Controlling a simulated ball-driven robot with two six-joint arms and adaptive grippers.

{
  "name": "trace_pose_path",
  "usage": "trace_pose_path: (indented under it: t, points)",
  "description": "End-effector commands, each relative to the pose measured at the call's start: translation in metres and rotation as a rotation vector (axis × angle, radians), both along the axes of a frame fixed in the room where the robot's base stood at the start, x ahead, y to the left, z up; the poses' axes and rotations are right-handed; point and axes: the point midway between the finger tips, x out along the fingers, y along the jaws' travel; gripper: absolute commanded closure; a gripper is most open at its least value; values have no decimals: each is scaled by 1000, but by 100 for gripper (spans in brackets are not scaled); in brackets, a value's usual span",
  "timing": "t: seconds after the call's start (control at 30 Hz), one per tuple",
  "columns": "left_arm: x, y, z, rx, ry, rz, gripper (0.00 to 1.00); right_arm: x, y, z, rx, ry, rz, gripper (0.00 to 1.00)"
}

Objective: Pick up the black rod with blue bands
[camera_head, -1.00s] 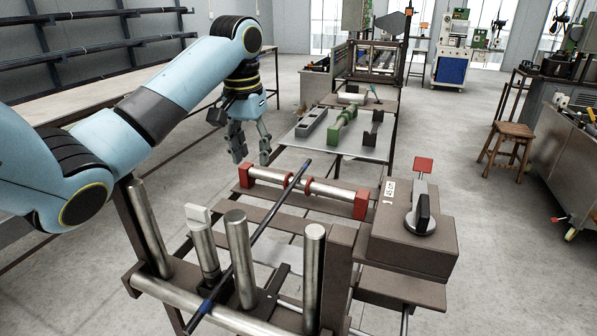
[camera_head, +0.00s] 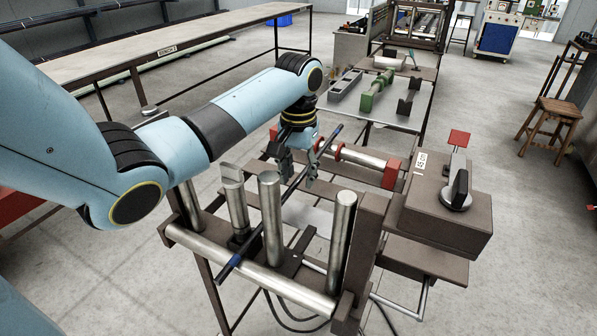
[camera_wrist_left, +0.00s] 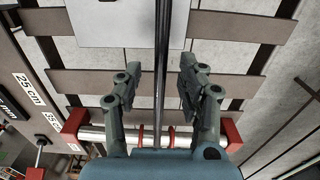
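The black rod (camera_head: 290,192) with blue bands lies slanted across the brown-and-steel frame, its near end low between the upright steel posts. A blue band shows near its lower end and another near its upper part. In the left wrist view the rod (camera_wrist_left: 162,60) runs up the middle between my fingers. My left gripper (camera_head: 298,174) is over the frame at the rod. The wrist view shows my left gripper (camera_wrist_left: 157,82) open, its two fingers either side of the rod with a gap on both sides. My right gripper is not in view.
Upright steel posts (camera_head: 270,220) stand close to the rod's lower part. A steel roller (camera_head: 365,159) with red end blocks crosses behind it. A brown box (camera_head: 450,205) with a black lever stands at right. A long bench (camera_head: 170,45) is at back left.

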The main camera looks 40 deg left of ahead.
Motion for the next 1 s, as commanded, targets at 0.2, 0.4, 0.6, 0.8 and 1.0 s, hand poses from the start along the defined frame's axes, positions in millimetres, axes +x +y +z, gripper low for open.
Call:
trace_pose_path:
  t: [0.2,0.4,0.6,0.8,1.0]
  points:
    - [0,0,-1,0,-1,0,62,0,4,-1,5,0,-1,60]
    - [0,0,0,0,-1,0,88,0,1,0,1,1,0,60]
    - [0,0,0,0,-1,0,100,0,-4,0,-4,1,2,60]
    - [0,0,0,0,-1,0,100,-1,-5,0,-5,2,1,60]
    - [1,1,5,1,-2,0,100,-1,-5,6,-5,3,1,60]
